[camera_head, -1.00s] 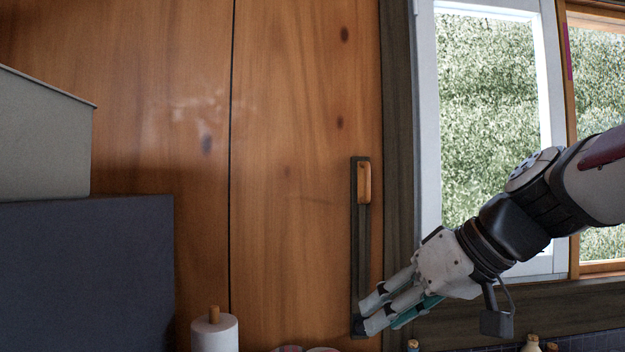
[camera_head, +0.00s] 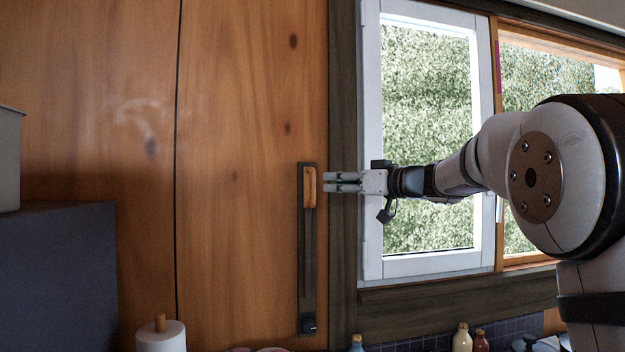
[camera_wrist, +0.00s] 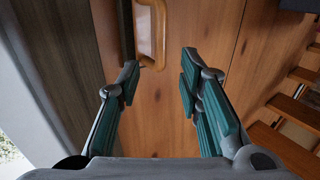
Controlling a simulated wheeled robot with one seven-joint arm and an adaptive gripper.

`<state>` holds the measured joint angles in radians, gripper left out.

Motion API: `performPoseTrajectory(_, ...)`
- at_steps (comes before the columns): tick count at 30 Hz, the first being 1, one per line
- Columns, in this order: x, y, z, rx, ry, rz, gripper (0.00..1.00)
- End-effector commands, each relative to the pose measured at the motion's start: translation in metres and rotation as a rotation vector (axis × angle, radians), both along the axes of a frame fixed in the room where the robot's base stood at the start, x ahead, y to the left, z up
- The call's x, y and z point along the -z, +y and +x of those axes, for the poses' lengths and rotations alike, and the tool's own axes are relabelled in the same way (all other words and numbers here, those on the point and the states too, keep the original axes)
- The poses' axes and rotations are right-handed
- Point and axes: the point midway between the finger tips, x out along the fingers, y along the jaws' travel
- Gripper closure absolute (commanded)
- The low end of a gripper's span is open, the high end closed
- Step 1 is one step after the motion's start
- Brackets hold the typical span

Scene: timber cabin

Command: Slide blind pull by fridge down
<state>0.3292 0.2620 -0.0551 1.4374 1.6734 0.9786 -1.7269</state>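The blind pull is an orange wooden handle (camera_head: 310,187) at the top of a dark vertical track (camera_head: 308,260) on the wood-panel wall. My gripper (camera_head: 325,182) is just right of the handle in the head view, level with it. In the wrist view, the handle (camera_wrist: 150,30) is at the top, ahead of my fingers and left of centre. The two teal-padded fingers of my gripper (camera_wrist: 157,80) are spread apart with nothing between them but wall behind. Contact with the handle does not show.
A white-framed window (camera_head: 370,130) stands right of the track, behind my arm. A dark fridge-like block (camera_head: 60,270) is at left. A paper roll (camera_head: 161,336) and several bottles (camera_head: 462,338) stand low down. The wall around the track is clear.

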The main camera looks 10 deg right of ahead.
Motion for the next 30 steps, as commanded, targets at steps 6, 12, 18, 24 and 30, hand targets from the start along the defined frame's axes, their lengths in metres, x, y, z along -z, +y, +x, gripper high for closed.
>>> performPoseTrajectory(6,-0.001,0.026,0.035,-0.003,0.002,0.001,0.67)
performPoseTrajectory(12,-0.001,0.041,0.059,-0.002,0.001,-0.001,0.67)
performPoseTrajectory(18,0.000,0.048,0.070,0.000,0.001,0.000,0.67)
performPoseTrajectory(24,0.000,0.048,0.072,0.000,0.001,0.000,0.67)
performPoseTrajectory(30,0.000,0.048,0.071,0.000,0.001,0.000,0.92)
